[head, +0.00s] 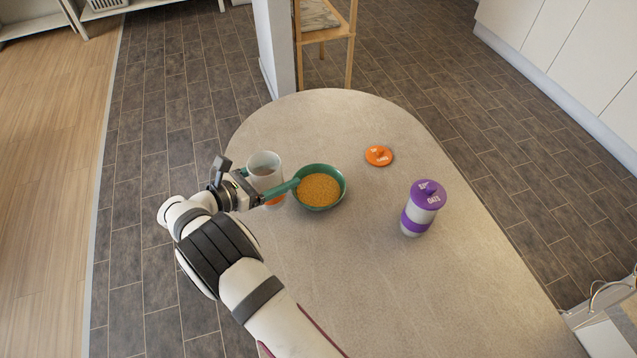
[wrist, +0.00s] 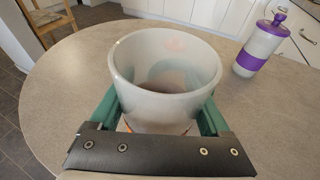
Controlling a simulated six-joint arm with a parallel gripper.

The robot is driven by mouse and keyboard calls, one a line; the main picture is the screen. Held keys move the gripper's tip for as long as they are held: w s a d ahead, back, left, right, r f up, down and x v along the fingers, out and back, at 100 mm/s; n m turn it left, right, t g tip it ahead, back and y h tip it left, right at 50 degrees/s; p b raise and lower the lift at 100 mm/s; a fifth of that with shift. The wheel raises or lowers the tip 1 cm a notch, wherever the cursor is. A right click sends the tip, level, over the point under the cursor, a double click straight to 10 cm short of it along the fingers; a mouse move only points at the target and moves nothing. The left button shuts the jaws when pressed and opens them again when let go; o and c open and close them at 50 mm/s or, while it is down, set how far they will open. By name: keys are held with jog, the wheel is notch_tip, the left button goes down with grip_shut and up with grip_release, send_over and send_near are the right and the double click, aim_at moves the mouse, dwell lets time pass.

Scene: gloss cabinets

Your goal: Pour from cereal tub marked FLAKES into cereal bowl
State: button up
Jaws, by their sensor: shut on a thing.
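The cereal tub (head: 265,168) is whitish with an orange band low down, lidless and about upright, left of the bowl. My gripper (head: 270,179) is shut on its sides with green fingers. In the wrist view the tub (wrist: 165,85) stands between both fingers, its inside pale with a darker bottom and no flakes clearly seen. Its label is hidden, and I cannot tell if its base touches the table. The green cereal bowl (head: 318,205) holds a broad layer of orange-yellow flakes (head: 319,189). The bowl is not visible in the wrist view.
An orange lid (head: 379,156) lies on the table behind and right of the bowl. A purple-lidded tub marked OATS (head: 422,212) stands to the right. The rounded table (head: 400,300) is clear at the front and right.

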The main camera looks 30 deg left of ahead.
jog(key=shift+r, duration=1.5)
jog(key=shift+d, duration=0.1)
